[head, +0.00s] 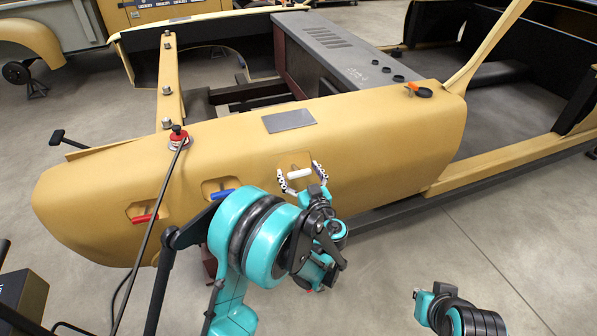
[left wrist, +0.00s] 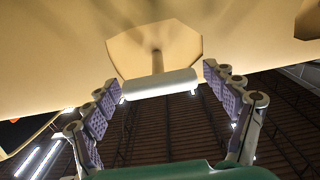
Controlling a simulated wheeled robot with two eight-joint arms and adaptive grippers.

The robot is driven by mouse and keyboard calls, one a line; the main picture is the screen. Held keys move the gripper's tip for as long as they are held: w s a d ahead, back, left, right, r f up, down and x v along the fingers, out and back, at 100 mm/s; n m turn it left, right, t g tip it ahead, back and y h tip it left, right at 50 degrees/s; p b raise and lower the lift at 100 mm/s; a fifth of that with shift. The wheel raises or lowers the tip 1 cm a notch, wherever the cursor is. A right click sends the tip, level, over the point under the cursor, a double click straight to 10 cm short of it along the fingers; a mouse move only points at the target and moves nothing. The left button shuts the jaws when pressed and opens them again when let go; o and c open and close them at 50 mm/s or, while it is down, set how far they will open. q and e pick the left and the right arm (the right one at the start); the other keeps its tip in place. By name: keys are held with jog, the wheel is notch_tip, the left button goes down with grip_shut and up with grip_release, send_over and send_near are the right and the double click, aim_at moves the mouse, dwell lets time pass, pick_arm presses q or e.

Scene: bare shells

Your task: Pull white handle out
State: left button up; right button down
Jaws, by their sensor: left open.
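The white handle (head: 300,173) is a short bar on a stem in a recess on the side of the tan car shell. In the left wrist view the handle (left wrist: 160,84) lies crosswise in front of the recess, its stem running into the shell. My left gripper (head: 303,182) is open, with one finger near each end of the bar. In the left wrist view the open gripper (left wrist: 161,97) has its padded fingers at either side of the bar, not closed on it. Part of my right arm shows at lower right in the head view; its gripper cannot be made out.
The tan shell (head: 390,125) also carries a blue handle (head: 222,194) and a red handle (head: 144,218) in recesses to the left. A red-capped knob (head: 179,136) and a grey plate (head: 289,121) are on top. Bare floor (head: 500,220) lies at right.

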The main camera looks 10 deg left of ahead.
pick_arm(q)
jog(key=v, duration=1.2)
jog(key=s+a+m+g+h, duration=0.3)
jog(key=s+a+g, duration=0.35)
jog(key=a, duration=0.35)
jog(key=s+d+m+h, duration=0.1)
jog(key=s+m+h, duration=0.1)
jog(key=s, duration=0.5)
jog(key=s+d+m+g+h, duration=0.1)
jog(key=s+h, duration=0.4)
jog(key=s, duration=0.2)
jog(key=shift+s+d+f+m, duration=0.15)
jog(key=shift+d+f+m, duration=0.1)
jog(key=shift+f+m, duration=0.2)
